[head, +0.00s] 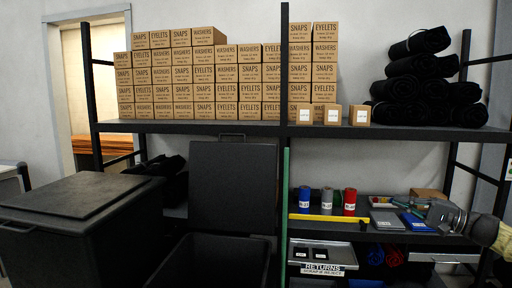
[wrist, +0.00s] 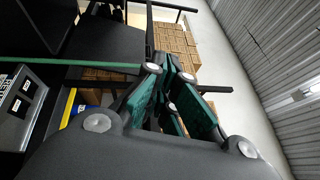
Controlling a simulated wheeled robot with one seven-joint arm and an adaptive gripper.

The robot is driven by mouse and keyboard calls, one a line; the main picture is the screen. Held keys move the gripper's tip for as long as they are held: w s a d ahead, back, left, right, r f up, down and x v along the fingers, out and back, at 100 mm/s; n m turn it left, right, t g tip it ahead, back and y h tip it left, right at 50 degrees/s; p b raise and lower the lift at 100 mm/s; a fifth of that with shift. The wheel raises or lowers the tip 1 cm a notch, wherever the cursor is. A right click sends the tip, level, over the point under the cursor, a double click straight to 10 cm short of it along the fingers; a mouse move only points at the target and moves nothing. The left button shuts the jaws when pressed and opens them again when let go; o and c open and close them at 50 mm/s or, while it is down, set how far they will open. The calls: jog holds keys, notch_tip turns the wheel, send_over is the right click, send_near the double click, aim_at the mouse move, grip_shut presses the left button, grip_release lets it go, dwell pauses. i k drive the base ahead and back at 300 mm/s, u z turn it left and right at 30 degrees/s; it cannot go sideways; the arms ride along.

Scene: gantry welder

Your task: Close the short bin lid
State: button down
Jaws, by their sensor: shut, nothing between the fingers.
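The short bin (head: 218,262) is a black open-topped box at the lower centre of the head view. Its black lid (head: 233,185) stands upright at the back of the bin, open, with a handle on its top edge. In the wrist view, a dark panel (wrist: 105,45) at the upper left appears to be this lid. My gripper (wrist: 170,85), with green-padded fingers, is shut and empty. In the head view it shows at the right edge (head: 440,214), in front of the shelf, well to the right of the lid and apart from it.
A taller black bin (head: 75,195) with its lid down stands at left. A green upright (head: 286,200) stands between the short bin and the shelf bay with spools (head: 327,201), a yellow bar (head: 325,218) and a returns tray (head: 322,257). Small boxes (head: 220,75) and black rolls (head: 420,85) fill the upper shelf.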

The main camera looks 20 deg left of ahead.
aim_at(232, 186)
jog(key=z, duration=0.4)
jog(key=i, duration=2.75)
jog(key=u, duration=1.5)
jog(key=i, duration=0.8)
jog(key=u, duration=1.05)
jog(key=i, duration=0.2)
jog(key=u, duration=0.15)
